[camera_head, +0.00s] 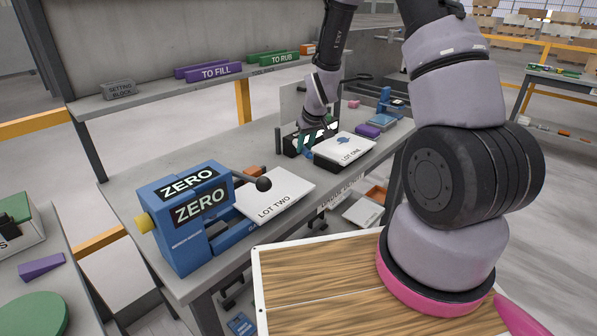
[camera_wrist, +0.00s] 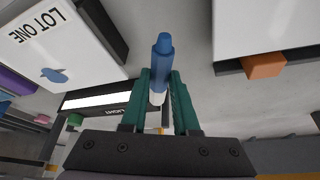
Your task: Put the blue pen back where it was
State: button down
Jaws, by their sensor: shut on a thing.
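The blue pen (camera_wrist: 161,58) is between the green fingers of my gripper (camera_wrist: 158,84) in the wrist view. Its blue end points away from my gripper, and a white part shows between the fingers. My gripper (camera_head: 305,146) is shut on it. In the head view, my gripper is over the bench just left of the LOT ONE pad, and the pen cannot be made out there. The LOT ONE pad (camera_head: 347,148) has a blue mark on it, which also shows in the wrist view (camera_wrist: 54,75).
A dark box with a pale strip (camera_wrist: 95,101) sits close beside my gripper. The LOT TWO pad (camera_head: 282,191) and the blue ZERO device (camera_head: 180,243) stand nearer on the bench (camera_head: 140,190). An orange block (camera_wrist: 263,65) lies by the LOT TWO pad. A shelf (camera_head: 150,98) runs behind.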

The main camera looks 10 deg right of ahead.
aim_at(303, 173)
notch_tip(303, 173, down, 8)
jog(key=shift+r, duration=0.1)
dwell(0.4)
jog(key=c, duration=0.7)
grip_release()
jog(key=shift+f, duration=0.2)
jog(key=shift+o, duration=0.2)
jog(key=v, duration=1.2)
jog(key=shift+d+r, duration=0.15)
jog(key=shift+r, duration=0.1)
notch_tip(303, 173, up, 12)
jog(key=s+d+m, duration=0.2)
jog(key=s+d+r+m+t, duration=0.1)
jog(key=s+r+m, duration=0.1)
jog(key=s+r, duration=0.8)
jog(key=s+d+r+m+t+y, duration=0.1)
jog(key=s+r+m, duration=0.1)
jog(key=s+r, duration=0.8)
jog(key=shift+s+r+m+t, duration=0.3)
jog(key=shift+s+r+m, duration=0.1)
jog(key=shift+s, duration=0.4)
